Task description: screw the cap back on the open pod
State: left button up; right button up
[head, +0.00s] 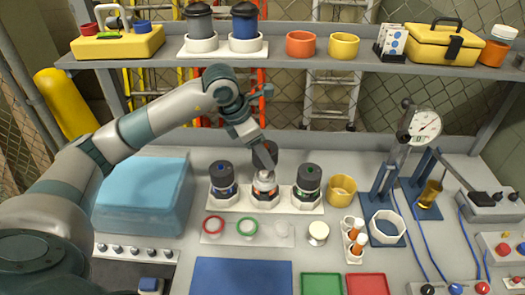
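My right gripper is out of view.
In front lie a pale tray (231,239) with red and green rings, a small round pale-topped piece (318,232) and a blue mat (240,279). A yellow cup (341,188) and gauge stand (384,180) are to the right. A shelf (290,60) runs above.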

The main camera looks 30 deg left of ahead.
aim_at(262, 173)
pick_arm(q)
jog(key=shift+f, duration=0.1)
jog(key=shift+f+b, duration=0.55)
jog(key=shift+f, duration=1.2)
jog(key=shift+f+b, duration=2.2)
jog(key=shift+b, duration=0.6)
dwell(2.2)
jog(key=o, duration=1.1)
jog(key=shift+o, duration=0.2)
